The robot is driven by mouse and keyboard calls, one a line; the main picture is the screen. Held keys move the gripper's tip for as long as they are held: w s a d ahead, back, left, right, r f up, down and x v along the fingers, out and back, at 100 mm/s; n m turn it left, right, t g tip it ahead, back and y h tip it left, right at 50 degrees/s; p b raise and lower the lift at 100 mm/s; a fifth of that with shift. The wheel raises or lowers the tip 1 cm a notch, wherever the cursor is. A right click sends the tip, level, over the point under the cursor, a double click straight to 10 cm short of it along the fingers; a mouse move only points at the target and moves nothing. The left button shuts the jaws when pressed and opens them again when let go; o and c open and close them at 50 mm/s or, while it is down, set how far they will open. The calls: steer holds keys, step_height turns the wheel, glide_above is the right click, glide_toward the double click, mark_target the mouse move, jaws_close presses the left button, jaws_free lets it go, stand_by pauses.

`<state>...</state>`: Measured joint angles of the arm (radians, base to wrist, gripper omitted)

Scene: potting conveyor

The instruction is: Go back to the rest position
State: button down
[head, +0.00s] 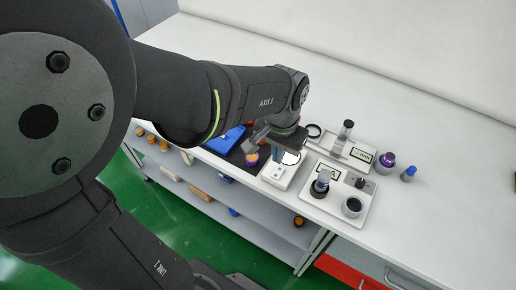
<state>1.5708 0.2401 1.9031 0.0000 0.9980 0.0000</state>
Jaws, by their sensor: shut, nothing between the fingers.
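My arm reaches from the left across the bench in the head view. My gripper (254,143) is at its end, above the front part of the bench near a dark mat. It is shut and appears empty. The fingertips are small and partly lost against the dark parts around them. A small purple and orange item (252,158) lies just below the gripper; I cannot tell the exact gap between them.
A blue tray (226,140) lies left of the gripper. A white device (280,176), a white instrument base (335,207), a purple-capped bottle (387,160) and a blue-capped bottle (408,173) stand to the right. The back of the white bench (400,105) is clear.

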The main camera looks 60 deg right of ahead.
stand_by(0.3)
step_height(320, 180, down, 7)
steer(key=shift+r, duration=0.1)
stand_by(0.4)
steer(key=shift+r, duration=0.15)
steer(key=d+r+y, duration=0.1)
steer(key=d+r, duration=0.1)
steer(key=r, duration=0.6)
steer(key=d+r, duration=0.2)
steer(key=r, duration=0.6)
glide_above(276, 175)
steer(key=d, duration=0.3)
steer(key=shift+a+f, duration=0.1)
steer(key=shift+f, duration=2.5)
